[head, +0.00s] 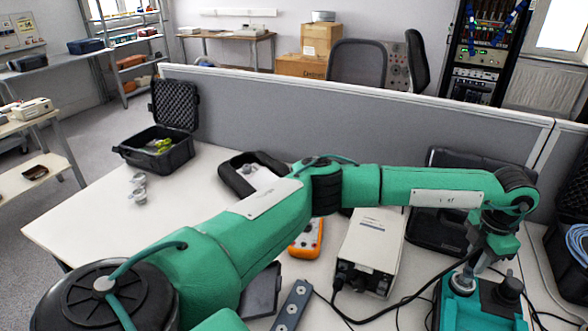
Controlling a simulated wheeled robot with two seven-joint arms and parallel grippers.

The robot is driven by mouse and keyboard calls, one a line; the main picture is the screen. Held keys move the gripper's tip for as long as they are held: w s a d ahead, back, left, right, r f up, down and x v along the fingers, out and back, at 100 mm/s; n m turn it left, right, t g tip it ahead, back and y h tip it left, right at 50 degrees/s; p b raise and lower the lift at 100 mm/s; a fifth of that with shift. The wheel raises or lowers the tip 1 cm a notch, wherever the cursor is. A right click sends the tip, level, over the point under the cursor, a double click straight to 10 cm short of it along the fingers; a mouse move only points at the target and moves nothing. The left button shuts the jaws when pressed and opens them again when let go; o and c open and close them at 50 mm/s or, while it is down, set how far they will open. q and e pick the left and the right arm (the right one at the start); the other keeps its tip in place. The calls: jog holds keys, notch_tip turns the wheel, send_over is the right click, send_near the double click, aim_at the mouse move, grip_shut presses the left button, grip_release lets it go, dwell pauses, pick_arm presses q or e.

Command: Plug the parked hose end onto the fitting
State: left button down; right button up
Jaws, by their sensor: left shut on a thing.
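My left arm reaches across the picture from the lower left, and its gripper (468,268) points down at the right. It is shut on a small part, probably the hose end, which the fingers and wrist mostly hide. Just below the fingers is a round silver metal piece (463,284) on top of a teal unit (458,312) at the lower right edge. I cannot tell whether the held part touches it. A black knob-like post (510,289) stands on the unit to the right. My right gripper is not in view.
A white instrument box (372,250) with black cables stands left of the teal unit. An orange meter (308,238) lies partly behind my arm. An open black case (160,143) and small grey pieces (138,188) sit on the left table. A grey partition (350,120) runs behind.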

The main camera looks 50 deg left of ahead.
pick_arm(q)
jog(key=shift+f, duration=0.2)
jog(key=shift+s+a+f+b, duration=0.1)
jog(key=shift+s+a+b, duration=0.05)
jog(key=shift+b, duration=0.5)
dwell(0.6)
